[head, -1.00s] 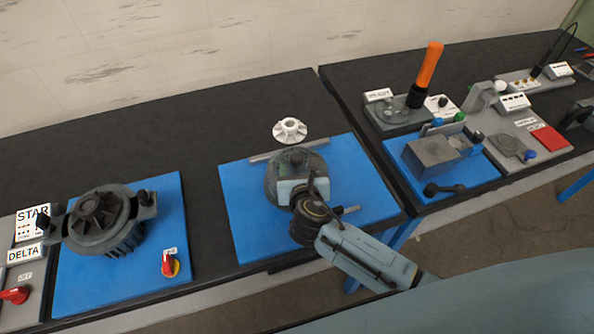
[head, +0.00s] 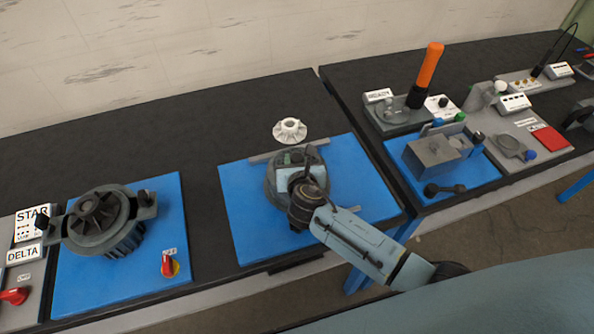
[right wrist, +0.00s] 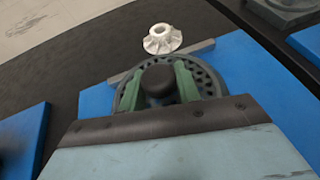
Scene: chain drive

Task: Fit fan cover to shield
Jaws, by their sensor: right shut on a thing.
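The fan cover (right wrist: 207,80) is a round dark grey disc with a ring of holes and a dark knob (right wrist: 158,88) in its middle. In the head view the grey round body (head: 270,183) on the middle blue mat is partly covered by my right gripper (head: 297,160). In the right wrist view my right gripper (right wrist: 158,78) has its green fingers on both sides of the knob, shut on it. I cannot tell the shield apart from the cover here, nor whether the cover is seated or raised. My left gripper is not in view.
A white fan wheel (head: 290,131) stands on the black bench behind a grey bar (head: 262,157). A motor with a black fan (head: 98,213) and a red-yellow switch (head: 170,264) are on the left blue mat. Further fixtures and an orange handle (head: 428,70) are at right.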

